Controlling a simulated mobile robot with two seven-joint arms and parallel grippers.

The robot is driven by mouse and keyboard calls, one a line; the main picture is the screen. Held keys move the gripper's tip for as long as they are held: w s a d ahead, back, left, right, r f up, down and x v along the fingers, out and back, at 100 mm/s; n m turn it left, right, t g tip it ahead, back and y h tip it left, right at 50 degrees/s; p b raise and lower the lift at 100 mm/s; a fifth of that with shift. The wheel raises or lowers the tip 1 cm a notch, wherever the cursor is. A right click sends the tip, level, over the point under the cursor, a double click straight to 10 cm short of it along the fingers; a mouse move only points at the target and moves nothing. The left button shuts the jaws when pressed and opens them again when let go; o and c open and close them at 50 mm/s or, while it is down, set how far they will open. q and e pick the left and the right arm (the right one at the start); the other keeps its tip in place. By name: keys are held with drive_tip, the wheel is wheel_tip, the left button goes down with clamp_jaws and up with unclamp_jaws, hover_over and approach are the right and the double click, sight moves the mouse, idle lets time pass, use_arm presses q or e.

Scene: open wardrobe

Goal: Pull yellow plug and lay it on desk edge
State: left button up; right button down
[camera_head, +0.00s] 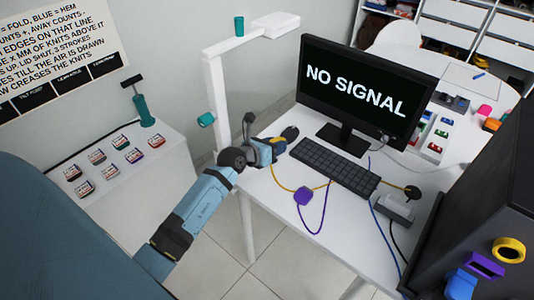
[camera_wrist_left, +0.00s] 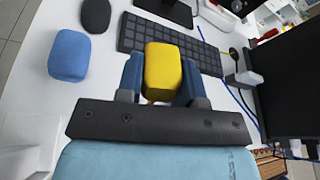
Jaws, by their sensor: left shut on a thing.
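The yellow plug (camera_wrist_left: 164,68) sits between the two blue fingers of my left gripper (camera_wrist_left: 162,82) in the left wrist view, and the fingers are shut on it. In the head view my left gripper (camera_head: 270,148) is at the left side of the white desk (camera_head: 268,195), left of the keyboard. The plug is mostly hidden by the gripper there. A yellow cable (camera_head: 284,186) runs from near the gripper across the desk. Whether the plug touches the desk is unclear. My right gripper is not in view.
A purple plug (camera_head: 304,196) with its cable lies near the desk's front edge. The keyboard (camera_head: 335,166) and monitor (camera_head: 352,90) are right of the gripper. A mouse (camera_wrist_left: 96,15) and blue block (camera_wrist_left: 69,55) lie nearby. A dark tower (camera_head: 480,200) stands at the right.

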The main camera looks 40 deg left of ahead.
use_arm(q)
drive_tip(key=m+y, duration=0.2)
hover_over(267, 178)
wheel_tip(267, 178, down, 5)
drive_tip(key=shift+d+f, duration=0.1)
drive_tip(key=shift+f, duration=0.35)
wheel_tip(267, 178, down, 4)
drive_tip(key=b, duration=0.4)
drive_tip(key=shift+f+b, duration=0.95)
drive_tip(key=shift+b, duration=0.1)
drive_tip(key=shift+f, duration=0.15)
